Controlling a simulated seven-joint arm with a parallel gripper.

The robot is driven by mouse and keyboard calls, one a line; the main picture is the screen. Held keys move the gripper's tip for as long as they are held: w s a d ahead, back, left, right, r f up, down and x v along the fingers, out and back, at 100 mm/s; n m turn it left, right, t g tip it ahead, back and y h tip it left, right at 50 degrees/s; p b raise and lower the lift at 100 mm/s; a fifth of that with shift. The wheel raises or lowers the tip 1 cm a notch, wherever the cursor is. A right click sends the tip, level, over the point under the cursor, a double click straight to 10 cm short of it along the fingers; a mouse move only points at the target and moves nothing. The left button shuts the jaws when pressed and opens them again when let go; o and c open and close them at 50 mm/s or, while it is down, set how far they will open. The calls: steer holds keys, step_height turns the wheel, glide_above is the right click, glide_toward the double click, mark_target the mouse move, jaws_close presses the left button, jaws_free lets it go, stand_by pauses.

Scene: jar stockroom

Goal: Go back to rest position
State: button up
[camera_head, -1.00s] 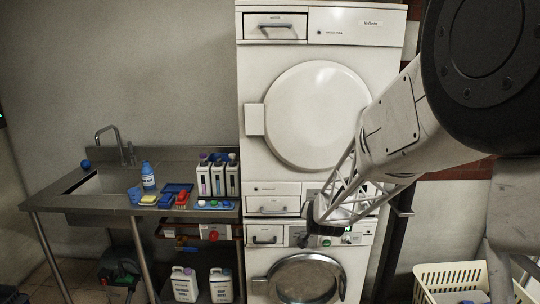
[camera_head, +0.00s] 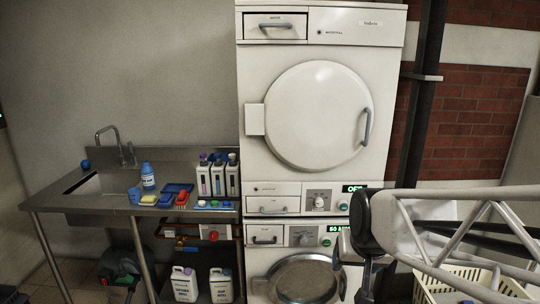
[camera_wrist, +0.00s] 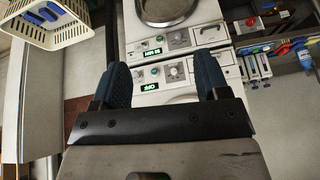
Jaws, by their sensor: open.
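My gripper (camera_wrist: 162,85) shows in the wrist view with its two dark blue fingers spread wide and nothing between them. In the head view my gripper (camera_head: 362,262) is at the lower right, in front of the right edge of the lower machine. Its fingers are partly hidden there. The stacked white machines stand ahead: the upper one (camera_head: 290,165) has a closed round door, and the lower one (camera_head: 262,285) has a round metal-rimmed door. Their lit green displays read "OFF" above and what looks like "60 MIN" below.
A steel sink table (camera_head: 110,207) at left holds a blue bottle (camera_head: 148,176), several white bottles and brushes. White jugs (camera_head: 185,284) stand under it. A cream basket (camera_head: 428,290) with blue items is at lower right, beneath my arm. A dark post (camera_head: 423,110) stands right of the machines.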

steer(key=s+d+g, duration=0.1)
steer(key=s+g, duration=0.1)
steer(key=s, duration=1.1)
steer(key=shift+s+n+g, duration=0.3)
steer(key=shift+s+n, duration=0.05)
steer(key=shift+n, duration=0.05)
